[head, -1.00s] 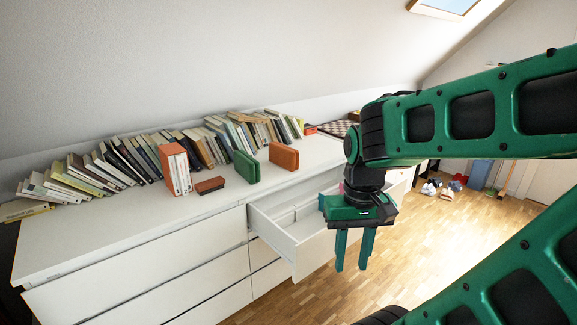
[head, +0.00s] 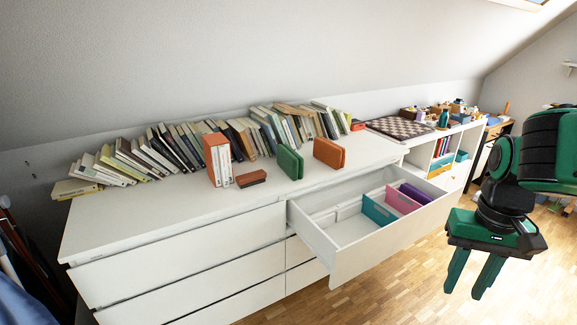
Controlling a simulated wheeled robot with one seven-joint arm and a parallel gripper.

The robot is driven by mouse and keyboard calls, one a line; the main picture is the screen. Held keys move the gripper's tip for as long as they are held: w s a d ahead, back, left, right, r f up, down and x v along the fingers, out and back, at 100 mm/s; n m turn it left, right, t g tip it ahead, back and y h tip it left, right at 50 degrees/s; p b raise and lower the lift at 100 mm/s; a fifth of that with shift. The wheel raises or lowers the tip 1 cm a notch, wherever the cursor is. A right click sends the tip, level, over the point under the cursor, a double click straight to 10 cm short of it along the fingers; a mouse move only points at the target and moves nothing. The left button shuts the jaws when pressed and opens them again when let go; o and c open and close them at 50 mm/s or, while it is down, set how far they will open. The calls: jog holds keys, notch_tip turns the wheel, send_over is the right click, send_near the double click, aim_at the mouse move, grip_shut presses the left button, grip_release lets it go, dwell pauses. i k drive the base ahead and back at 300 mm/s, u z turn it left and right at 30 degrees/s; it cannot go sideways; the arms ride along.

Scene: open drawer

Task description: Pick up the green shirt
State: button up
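A teal-green folded cloth (head: 378,210), which looks like the green shirt, stands upright in the open drawer (head: 352,262). A pink folded cloth (head: 402,200) and a purple one (head: 416,193) stand to its right in the same drawer. My gripper (head: 463,292) is to the right of the drawer, outside it and over the wood floor. Its two fingers point down and are apart, with nothing between them.
The white dresser (head: 170,240) carries a row of leaning books, a green case (head: 290,162) and orange cases (head: 329,153). A chessboard (head: 400,128) lies behind the drawer. The left part of the drawer is empty. Floor (head: 420,295) in front is clear.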

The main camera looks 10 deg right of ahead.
aim_at(292, 163)
jog(key=z, duration=0.05)
jog(key=i, duration=1)
jog(key=u, duration=0.05)
